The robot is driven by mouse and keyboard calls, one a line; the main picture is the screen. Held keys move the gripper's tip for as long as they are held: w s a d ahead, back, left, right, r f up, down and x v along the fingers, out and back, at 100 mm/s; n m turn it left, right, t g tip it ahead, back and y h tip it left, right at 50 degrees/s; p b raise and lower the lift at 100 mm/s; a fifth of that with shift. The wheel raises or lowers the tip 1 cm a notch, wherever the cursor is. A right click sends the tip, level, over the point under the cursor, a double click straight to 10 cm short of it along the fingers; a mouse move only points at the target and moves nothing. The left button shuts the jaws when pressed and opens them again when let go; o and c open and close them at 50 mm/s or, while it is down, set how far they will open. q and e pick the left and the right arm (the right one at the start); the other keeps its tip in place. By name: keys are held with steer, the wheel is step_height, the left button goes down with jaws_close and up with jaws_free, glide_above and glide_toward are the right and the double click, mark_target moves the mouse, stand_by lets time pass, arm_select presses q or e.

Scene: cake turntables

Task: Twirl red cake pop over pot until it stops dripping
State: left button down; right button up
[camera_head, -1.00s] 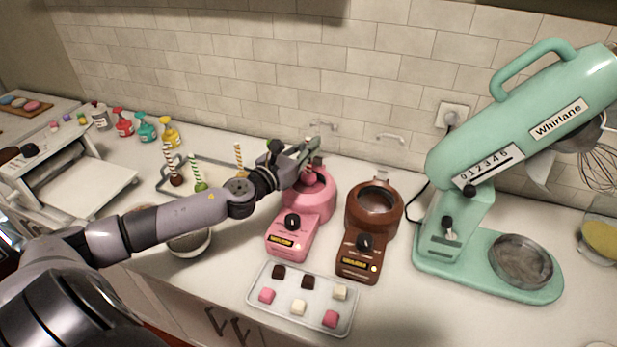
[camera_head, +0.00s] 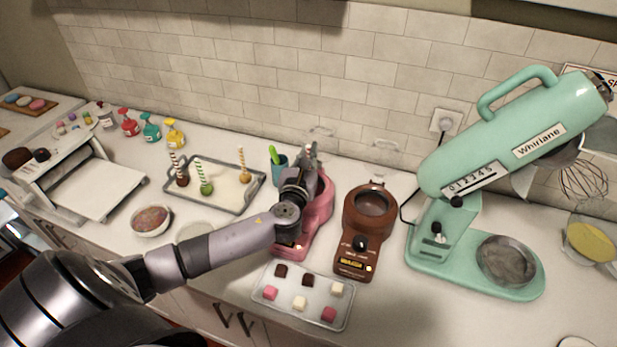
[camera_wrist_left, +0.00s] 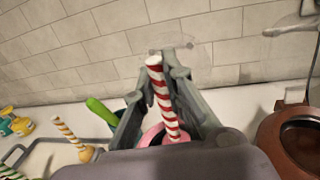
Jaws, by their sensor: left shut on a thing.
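My left gripper (camera_head: 309,158) is over the pink melting pot (camera_head: 322,212). In the left wrist view its fingers (camera_wrist_left: 163,95) are shut on the red-and-white striped stick of the red cake pop (camera_wrist_left: 162,98). The stick stands nearly upright, tilted a little. The pop's lower end is hidden behind my gripper, so I cannot see its coating or any drips. A piece of the pink pot's rim (camera_wrist_left: 152,135) shows below the stick. My right gripper is not in view.
A brown melting pot (camera_head: 370,215) stands just right of the pink one. A tray (camera_head: 226,203) with several cake pops is to the left, near a teal cup (camera_head: 279,168). A sweets tray (camera_head: 335,308) lies in front. A mint mixer (camera_head: 450,245) stands at right.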

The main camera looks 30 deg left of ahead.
mark_target(308, 146)
arm_select(q)
step_height(308, 146, up, 3)
steer(key=p, duration=0.3)
steer(key=shift+r+p, duration=0.7)
steer(key=shift+r, duration=0.4)
steer(key=shift+f, duration=0.1)
